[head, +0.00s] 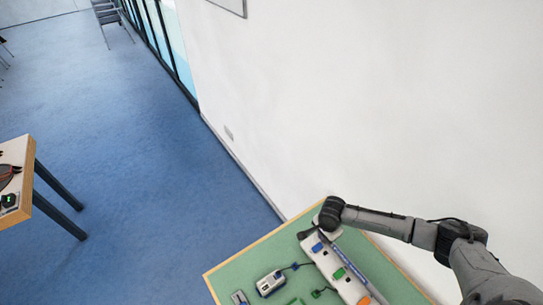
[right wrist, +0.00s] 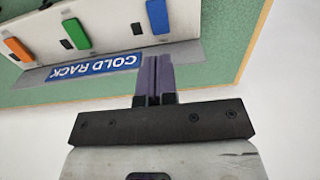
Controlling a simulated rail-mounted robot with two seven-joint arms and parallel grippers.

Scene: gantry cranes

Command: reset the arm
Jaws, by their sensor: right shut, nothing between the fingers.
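My right arm reaches in from the right of the head view, with its gripper (head: 310,233) at the far end of the green-topped table. In the right wrist view the purple fingers of my right gripper (right wrist: 154,76) are together with nothing between them. My left gripper is not in view.
The rack carries blue (right wrist: 157,16), green (right wrist: 75,33) and orange (right wrist: 17,49) pieces. The green table (head: 238,273) stands close to the white wall (head: 330,100). A grey-white device (head: 270,283) lies left of the rack. Another table (head: 22,205) stands at far left, with open blue floor between.

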